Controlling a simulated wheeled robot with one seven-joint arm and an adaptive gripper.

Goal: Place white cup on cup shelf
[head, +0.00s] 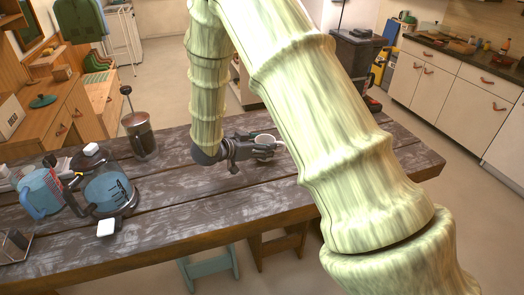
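A pale cup (265,139) stands on or just above the dark wooden table (180,208), right of the middle. Only its rim and part of its side show. My gripper (265,150) points right, low over the table, with its dark fingers at the cup's near side. I cannot tell whether the fingers close on the cup or only lie beside it. I cannot make out a cup shelf for certain; my arm covers much of the right side of the table.
A French press (141,136) stands at the back left of the table. A glass coffee pot (108,192), a blue measuring jug (41,194) and a small white block (106,228) are at the left. The table between the pot and my gripper is clear. Stools stand below.

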